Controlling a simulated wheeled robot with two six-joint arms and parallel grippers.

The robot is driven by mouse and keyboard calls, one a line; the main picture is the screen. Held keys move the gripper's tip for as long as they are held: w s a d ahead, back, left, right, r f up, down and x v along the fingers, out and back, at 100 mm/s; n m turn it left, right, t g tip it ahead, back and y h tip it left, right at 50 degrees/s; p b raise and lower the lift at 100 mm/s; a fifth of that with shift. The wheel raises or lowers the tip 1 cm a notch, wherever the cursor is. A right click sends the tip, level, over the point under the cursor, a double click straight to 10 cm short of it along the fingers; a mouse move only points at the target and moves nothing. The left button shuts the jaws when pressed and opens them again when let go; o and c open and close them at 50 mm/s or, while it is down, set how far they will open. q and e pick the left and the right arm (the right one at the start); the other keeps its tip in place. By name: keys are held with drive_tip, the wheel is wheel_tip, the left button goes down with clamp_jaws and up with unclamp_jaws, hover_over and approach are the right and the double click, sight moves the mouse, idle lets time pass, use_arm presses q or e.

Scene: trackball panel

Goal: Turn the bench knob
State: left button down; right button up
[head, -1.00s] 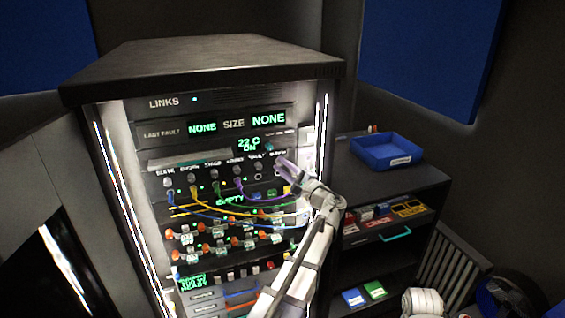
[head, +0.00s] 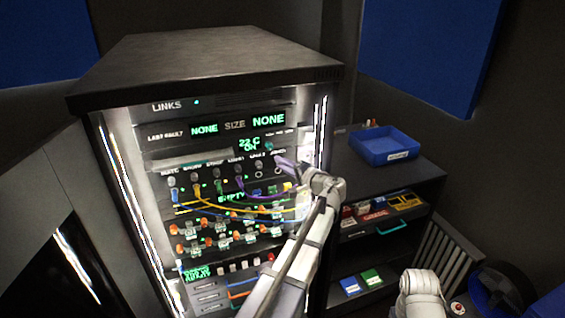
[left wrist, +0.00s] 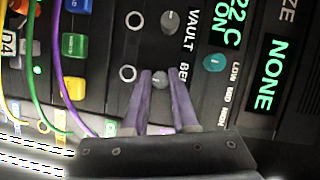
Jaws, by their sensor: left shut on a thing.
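The bench knob (left wrist: 161,80) is a small grey knob in the left wrist view, beside a label of which only "BE" shows. My left gripper (left wrist: 162,84) has its two purple fingers on either side of the knob, shut on it. In the head view my left gripper (head: 280,162) reaches the right end of the knob row and covers the bench knob. The vault knob (left wrist: 169,20) sits next to it, apart from the fingers. My right gripper is not in view.
The rack (head: 205,66) has yellow, green, blue and purple cables (left wrist: 72,105) plugged in near the knobs. A teal knob (left wrist: 214,62) and lit displays (left wrist: 268,78) are close by. A blue tray (head: 385,147) stands on the shelf unit at the right.

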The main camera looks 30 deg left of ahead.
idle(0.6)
use_arm(q)
drive_tip(key=c, duration=0.7)
unclamp_jaws()
drive_tip(key=v, duration=0.7)
drive_tip(key=shift+d+p, duration=0.4)
drive_tip(key=shift+p, duration=0.05)
drive_tip(key=shift+s, duration=0.15)
drive_tip(key=s+d+f+g+h, duration=0.3)
drive_tip(key=s+d+f+h, duration=0.5)
drive_tip(key=s+d+f, duration=0.6)
drive_tip(key=s+d+f+m+g+h, duration=0.1)
drive_tip(key=s+d+f+h, duration=0.2)
drive_tip(key=s+d, duration=0.2)
drive_tip(key=s+d+f+m+g+h, duration=0.1)
drive_tip(key=s+d+f+h, duration=0.2)
drive_tip(key=s+d, duration=0.3)
drive_tip(key=d, duration=0.4)
drive_tip(key=shift+d+m+g+h+b, duration=0.25)
drive_tip(key=shift+m+g+h+b, duration=0.05)
drive_tip(key=shift+m+g+h, duration=0.1)
